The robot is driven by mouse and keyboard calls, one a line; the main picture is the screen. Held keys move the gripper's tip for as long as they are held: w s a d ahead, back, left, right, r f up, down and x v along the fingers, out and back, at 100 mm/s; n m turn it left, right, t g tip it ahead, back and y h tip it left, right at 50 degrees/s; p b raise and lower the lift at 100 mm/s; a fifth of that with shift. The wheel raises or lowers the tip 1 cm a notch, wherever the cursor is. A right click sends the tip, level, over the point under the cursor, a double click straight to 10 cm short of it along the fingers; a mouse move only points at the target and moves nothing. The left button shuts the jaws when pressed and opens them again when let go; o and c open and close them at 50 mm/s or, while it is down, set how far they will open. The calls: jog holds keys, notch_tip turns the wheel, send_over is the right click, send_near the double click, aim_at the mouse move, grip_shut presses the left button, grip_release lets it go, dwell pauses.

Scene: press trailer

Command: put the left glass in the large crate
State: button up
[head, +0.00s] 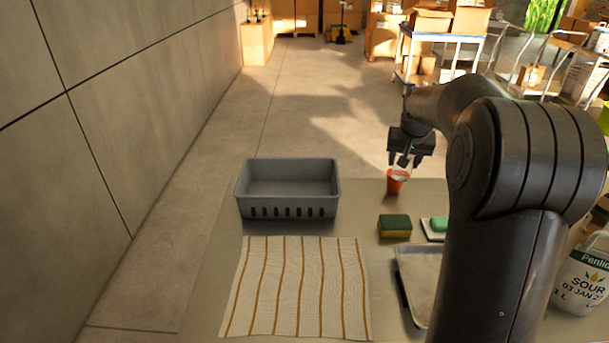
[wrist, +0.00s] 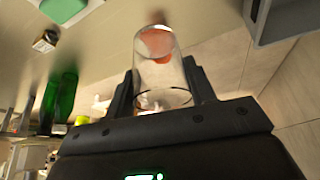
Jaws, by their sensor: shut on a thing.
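My gripper (head: 404,160) is over the far side of the table in the head view. In the wrist view my gripper (wrist: 163,80) is shut on a clear glass (wrist: 148,82), with a finger on each side of it. The glass is hard to make out in the head view. The large grey crate (head: 288,212) stands at the far left of the table, left of my gripper. It looks empty, and its edge shows at the top right of the wrist view (wrist: 278,22).
An orange-red cup (head: 396,186) shows just below my gripper. A sponge (head: 394,227), a green soap on a dish (head: 438,224), a metal tray (head: 418,280) and a striped cloth (head: 290,290) lie nearer. A white labelled jug (head: 585,280) is at right.

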jog(key=w+a+n+y, duration=0.2)
jog(key=w+a+n, duration=0.2)
jog(key=a, duration=0.9)
jog(key=w+a+n+y, duration=0.1)
jog(key=w+a+n, duration=0.25)
jog(key=a, duration=1.05)
jog(key=shift+w+f, duration=0.15)
jog(key=shift+f, duration=3.6)
jog(key=shift+w+f, duration=0.1)
jog(key=shift+f, duration=3.6)
jog(key=shift+f, duration=0.2)
jog(key=o, duration=1)
jog(key=v, duration=1.2)
jog(key=shift+w+r, duration=0.15)
jog(key=shift+r, duration=0.2)
